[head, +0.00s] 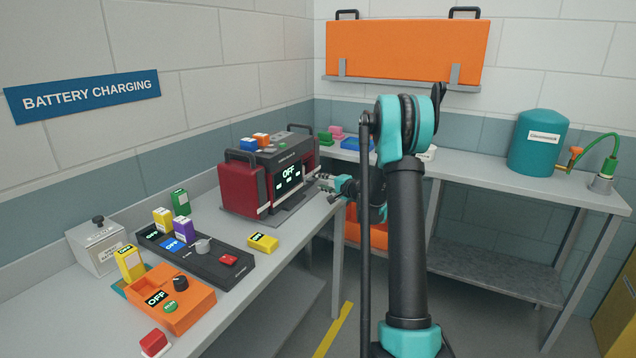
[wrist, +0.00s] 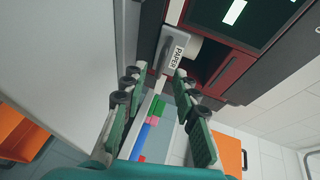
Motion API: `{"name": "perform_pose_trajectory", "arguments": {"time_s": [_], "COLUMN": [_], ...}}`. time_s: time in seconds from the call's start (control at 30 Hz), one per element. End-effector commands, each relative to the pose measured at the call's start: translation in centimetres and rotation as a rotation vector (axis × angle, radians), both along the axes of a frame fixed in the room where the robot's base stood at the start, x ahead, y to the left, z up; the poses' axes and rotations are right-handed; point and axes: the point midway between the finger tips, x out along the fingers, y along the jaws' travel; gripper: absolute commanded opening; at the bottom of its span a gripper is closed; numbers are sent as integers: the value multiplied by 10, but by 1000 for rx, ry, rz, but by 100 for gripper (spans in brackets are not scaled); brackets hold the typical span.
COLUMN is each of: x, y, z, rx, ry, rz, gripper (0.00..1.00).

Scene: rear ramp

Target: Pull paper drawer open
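The paper drawer (wrist: 178,52) shows in the wrist view as a small grey front labelled PAPER, at the red and black machine's lower edge. A dark red-edged opening and part of a pale rounded thing show beside it. My gripper (wrist: 160,73) has its two green-padded fingers spread, with the drawer front just beyond and between the tips. I see no clear contact. In the head view, my gripper (head: 324,182) is at the right side of the machine (head: 245,187), whose screen reads OFF. The drawer is hard to make out there.
The machine stands on a grey bench (head: 215,215). An orange control box (head: 170,297), a black charger strip (head: 195,256) and a yellow battery (head: 263,242) lie to its left and front. A teal tank (head: 538,145) stands on the right-hand table.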

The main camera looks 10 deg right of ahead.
Motion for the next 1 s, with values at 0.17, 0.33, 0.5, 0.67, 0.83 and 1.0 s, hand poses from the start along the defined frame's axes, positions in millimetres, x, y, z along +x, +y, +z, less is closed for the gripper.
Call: {"name": "perform_pose_trajectory", "arguments": {"time_s": [0.17, 0.33, 0.5, 0.67, 0.83, 1.0], "x": [20, 27, 28, 28, 28, 28], "y": [12, 16, 17, 17, 17, 17], "z": [-5, -7, -7, -7, -7, -7], "rx": [-1, -1, 0, 0, 0, -1], "ry": [-1, 0, 0, 0, 0, -1], "rz": [0, 0, -1, -1, -1, 0], "gripper": [29, 29, 29, 23, 2, 0]}}
